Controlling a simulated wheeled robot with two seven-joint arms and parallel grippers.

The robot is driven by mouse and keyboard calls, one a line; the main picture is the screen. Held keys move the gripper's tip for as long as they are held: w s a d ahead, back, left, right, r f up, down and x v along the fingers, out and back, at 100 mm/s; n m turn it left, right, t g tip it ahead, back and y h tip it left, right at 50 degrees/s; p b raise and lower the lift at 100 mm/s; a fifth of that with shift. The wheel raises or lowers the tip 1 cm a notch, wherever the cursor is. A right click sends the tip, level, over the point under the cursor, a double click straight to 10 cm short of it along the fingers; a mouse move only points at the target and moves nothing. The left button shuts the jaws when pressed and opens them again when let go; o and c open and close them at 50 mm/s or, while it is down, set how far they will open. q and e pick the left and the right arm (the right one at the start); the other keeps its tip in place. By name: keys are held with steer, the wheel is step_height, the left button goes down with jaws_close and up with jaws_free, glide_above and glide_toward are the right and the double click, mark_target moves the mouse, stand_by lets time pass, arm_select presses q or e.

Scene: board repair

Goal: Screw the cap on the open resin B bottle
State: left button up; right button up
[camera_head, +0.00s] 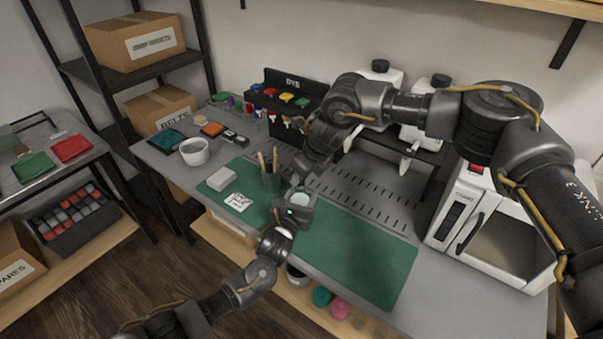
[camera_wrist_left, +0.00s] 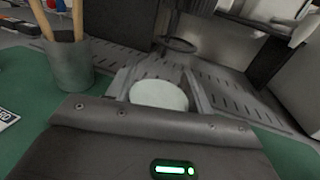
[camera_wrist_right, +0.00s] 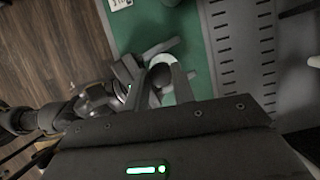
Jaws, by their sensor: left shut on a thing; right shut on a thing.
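My left gripper (camera_head: 299,200) is shut on a round container with a pale, whitish top (camera_wrist_left: 159,95), held above the green mat. The pale top also shows in the head view (camera_head: 300,198). I cannot read a label on it, so I cannot tell whether it is resin B. My right gripper (camera_wrist_right: 163,84) reaches down from behind, just above and beside the container. It is shut on a small dark round thing (camera_wrist_right: 160,73), probably the cap, mostly hidden by the fingers. In the left wrist view a dark ring (camera_wrist_left: 176,45) shows behind the container, apart from it.
A grey pencil cup (camera_head: 271,181) stands close to the left of both grippers. A grey block (camera_head: 222,179) and white label card (camera_head: 238,201) lie on the green mat (camera_head: 360,262).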

steer(key=shift+f, duration=0.55)
steer(key=m+t+h, duration=0.1)
steer(key=m, duration=0.3)
steer(key=shift+s+a, duration=0.1)
steer(key=shift+a, duration=0.1)
steer(key=m+h, duration=0.1)
steer(key=m, duration=0.1)
steer(key=m+h, duration=0.1)
steer(key=m, duration=0.1)
steer(key=shift+a+m+t, duration=0.15)
steer(key=shift+m+t, duration=0.15)
steer(key=shift+m, duration=0.1)
steer(key=m+h, duration=0.1)
steer(key=m, duration=0.2)
steer(key=m+h, duration=0.1)
steer(key=m, duration=0.2)
steer(key=shift+a+f+h, duration=0.1)
steer(key=shift+a+h, duration=0.1)
steer(key=shift+h, duration=0.1)
steer(key=m+g+h, duration=0.1)
steer(key=m, duration=0.2)
steer(key=shift+f, duration=0.15)
steer(key=shift+m, duration=0.9)
steer(key=o, duration=0.9)
steer(key=shift+r, duration=0.2)
